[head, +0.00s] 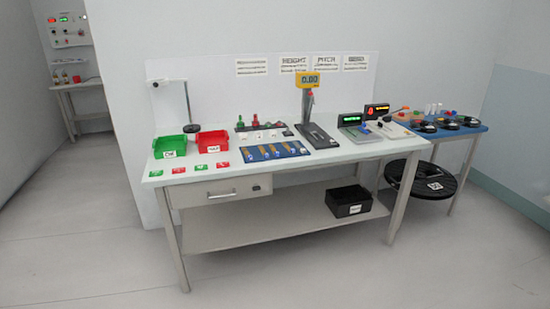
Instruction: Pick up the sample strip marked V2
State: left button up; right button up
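Several thin strips (276,151) lie side by side on a blue mat (276,159) at the middle front of the white workbench (215,181). Their markings are too small to read, so I cannot tell which one is V2. The whole bench is in view at some distance from the camera. Neither of my grippers shows in the head view.
A green bin (170,146) and a red bin (211,141) stand left of the mat, behind red and green cards. A black bin (348,201) sits on the lower shelf. The floor in front (90,240) is clear.

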aim_at(277, 154)
jog(key=i, duration=1.2)
